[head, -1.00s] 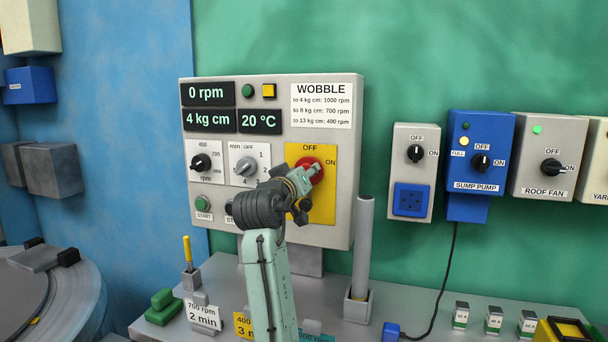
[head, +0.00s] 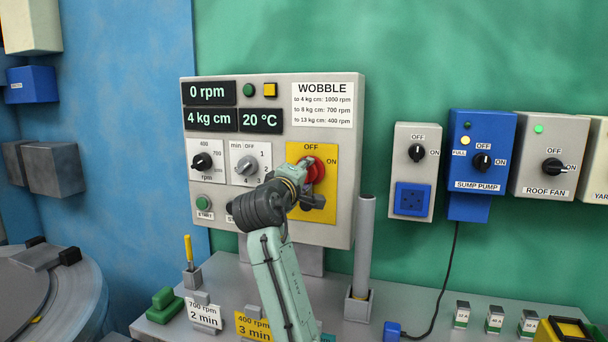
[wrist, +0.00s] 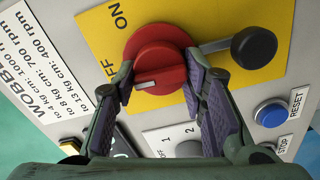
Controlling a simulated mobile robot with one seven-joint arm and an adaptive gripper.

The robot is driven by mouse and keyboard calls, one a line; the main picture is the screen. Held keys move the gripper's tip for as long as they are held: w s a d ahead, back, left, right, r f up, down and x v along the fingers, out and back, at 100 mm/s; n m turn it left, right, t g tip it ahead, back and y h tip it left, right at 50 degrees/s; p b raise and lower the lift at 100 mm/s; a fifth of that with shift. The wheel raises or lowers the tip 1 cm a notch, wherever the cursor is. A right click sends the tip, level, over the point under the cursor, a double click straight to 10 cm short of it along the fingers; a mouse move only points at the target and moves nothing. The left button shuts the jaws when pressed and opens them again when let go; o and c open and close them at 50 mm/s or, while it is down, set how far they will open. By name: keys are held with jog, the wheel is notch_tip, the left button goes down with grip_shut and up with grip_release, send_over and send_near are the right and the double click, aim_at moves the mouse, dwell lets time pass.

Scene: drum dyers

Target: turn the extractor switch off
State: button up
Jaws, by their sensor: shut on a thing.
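The extractor switch is a red rotary knob (head: 318,168) on a yellow plate (head: 325,220) marked OFF at the top and ON at the right, on the grey control panel. In the wrist view the red knob (wrist: 152,45) has a pale pointer mark, which lies toward the OFF side. My gripper (wrist: 158,85) is shut on the knob's raised grip, one purple-padded finger on each side. In the head view my gripper (head: 304,172) hides the knob's left part, and I cannot read its pointer there.
A black ball on a grey rod (wrist: 253,47) sits close beside the knob. A blue RESET button (wrist: 271,113) is close to my right finger. A grey upright tube (head: 364,245) stands right of the panel. The sump pump box (head: 480,150) is further right.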

jog(key=shift+n, duration=0.4)
jog(key=o, duration=1.2)
jog(key=shift+c, duration=0.2)
jog(key=v, duration=1.2)
